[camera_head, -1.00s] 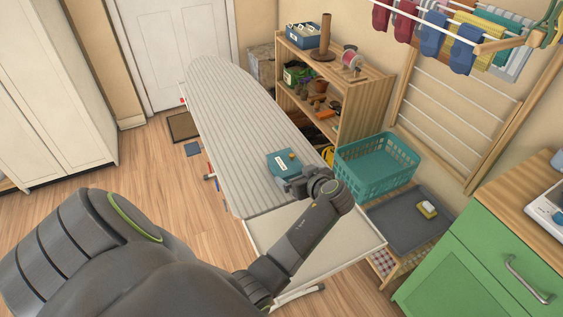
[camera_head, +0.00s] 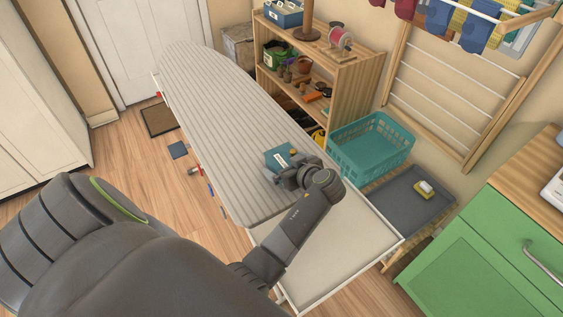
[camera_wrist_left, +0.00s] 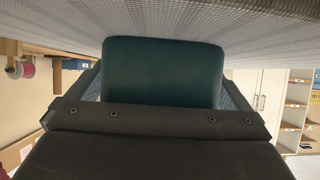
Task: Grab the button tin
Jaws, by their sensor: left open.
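In the left wrist view the tin (camera_wrist_left: 163,72) fills the middle, between the dark jaws, with the board across the top of the picture. I cannot tell whether a jaw touches the tin. My right gripper is not in view.
A pale tray-like surface (camera_head: 330,255) adjoins the board's near end. A teal basket (camera_head: 371,160) stands right of it, beside a grey tray (camera_head: 405,205). A wooden shelf (camera_head: 350,95) stands behind. A green cabinet (camera_head: 470,250) is at the right. The board's far part is clear.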

